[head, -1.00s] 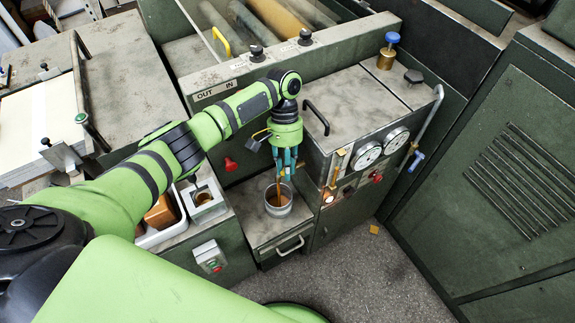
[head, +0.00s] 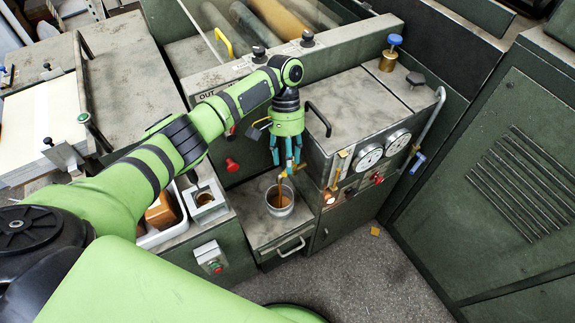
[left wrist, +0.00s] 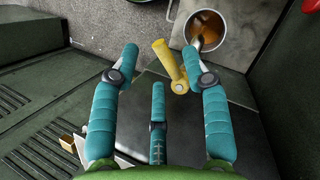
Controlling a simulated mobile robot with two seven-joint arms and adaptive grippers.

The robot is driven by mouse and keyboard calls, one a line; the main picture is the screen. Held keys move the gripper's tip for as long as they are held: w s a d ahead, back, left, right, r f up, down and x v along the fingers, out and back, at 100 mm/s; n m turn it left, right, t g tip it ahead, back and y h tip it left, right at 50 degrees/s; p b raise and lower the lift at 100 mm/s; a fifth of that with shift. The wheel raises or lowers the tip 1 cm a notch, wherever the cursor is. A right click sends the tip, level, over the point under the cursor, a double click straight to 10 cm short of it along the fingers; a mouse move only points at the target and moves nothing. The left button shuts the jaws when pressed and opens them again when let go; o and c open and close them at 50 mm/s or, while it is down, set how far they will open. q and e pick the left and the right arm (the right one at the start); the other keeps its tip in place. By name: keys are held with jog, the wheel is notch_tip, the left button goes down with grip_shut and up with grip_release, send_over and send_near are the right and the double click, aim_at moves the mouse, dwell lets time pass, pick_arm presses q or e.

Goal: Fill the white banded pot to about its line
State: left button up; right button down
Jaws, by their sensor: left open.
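The pot (head: 279,207) is a pale round vessel on the grey ledge below the machine's side. Amber liquid (left wrist: 208,24) shows inside it; its band and fill line cannot be made out. An amber streak falls into the pot in the head view. A yellow tap lever (left wrist: 168,64) and a metal spout (left wrist: 199,41) show in the left wrist view, the spout at the pot's rim. My left gripper (head: 286,166) is above the pot, its teal fingers spread and empty. The lever lies between the fingers in the wrist picture; contact cannot be told. My right gripper is not in view.
Pressure gauges (head: 368,156) and a bent pipe handle (head: 436,105) are on the machine to the right. A square grey holder (head: 206,200) and a white bin (head: 165,229) with a brown block stand left of the pot. A drawer handle (head: 290,247) is below the ledge.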

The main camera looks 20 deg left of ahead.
pick_arm(q)
jog(key=v, duration=0.9)
dwell(1.6)
